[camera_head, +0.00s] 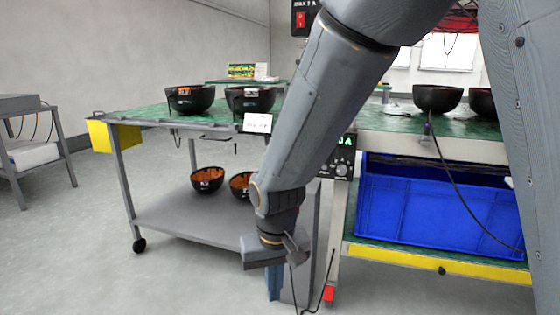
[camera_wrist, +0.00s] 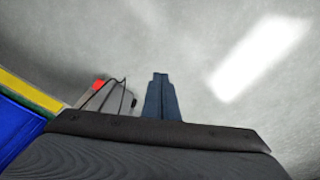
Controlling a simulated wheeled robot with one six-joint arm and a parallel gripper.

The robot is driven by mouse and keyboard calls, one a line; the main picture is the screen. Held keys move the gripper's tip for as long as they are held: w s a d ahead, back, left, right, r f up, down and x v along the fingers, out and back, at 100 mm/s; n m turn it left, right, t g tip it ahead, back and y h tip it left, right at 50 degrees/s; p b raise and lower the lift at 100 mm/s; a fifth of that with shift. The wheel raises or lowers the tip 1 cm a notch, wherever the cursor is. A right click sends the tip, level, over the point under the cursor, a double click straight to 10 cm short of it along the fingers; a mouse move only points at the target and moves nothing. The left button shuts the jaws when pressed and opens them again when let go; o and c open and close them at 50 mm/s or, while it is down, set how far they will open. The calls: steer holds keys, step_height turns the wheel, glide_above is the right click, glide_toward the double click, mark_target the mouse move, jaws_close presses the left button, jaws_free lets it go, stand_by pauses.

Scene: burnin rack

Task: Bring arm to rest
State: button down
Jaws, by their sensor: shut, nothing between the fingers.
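My arm reaches down from the top right in the head view, in front of the workbenches. My gripper (camera_head: 273,290) points down at the lower middle, in front of the gap between the cart and the blue crate's bench. In the wrist view my gripper (camera_wrist: 161,78) shows its two dark fingers pressed together, with nothing between them. Below them is bare grey floor. The arm hides part of the cart's right side.
A green-topped cart (camera_head: 150,112) with black bowls (camera_head: 190,98) stands left. Orange-filled bowls (camera_head: 207,180) sit on its lower shelf (camera_head: 180,222). A blue crate (camera_head: 435,215) is under the right bench (camera_head: 470,148). A cable hangs before it. Floor (camera_head: 60,260) at front left is clear.

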steer(key=s+r+n+g, duration=0.1)
steer(key=s+r+n, duration=0.35)
steer(key=s, duration=1.25)
steer(key=d+r+m+p, duration=0.4)
steer(key=d+r+p, duration=0.6)
steer(key=r+p, duration=0.4)
steer(key=d+r+m+p, duration=0.3)
steer(key=d+r+p, duration=0.7)
steer(key=r+p, duration=0.3)
steer(key=p, duration=0.3)
steer(key=shift+d+r+m+p, duration=0.3)
steer(key=shift+r+m+p, duration=0.05)
steer(key=shift+r, duration=0.05)
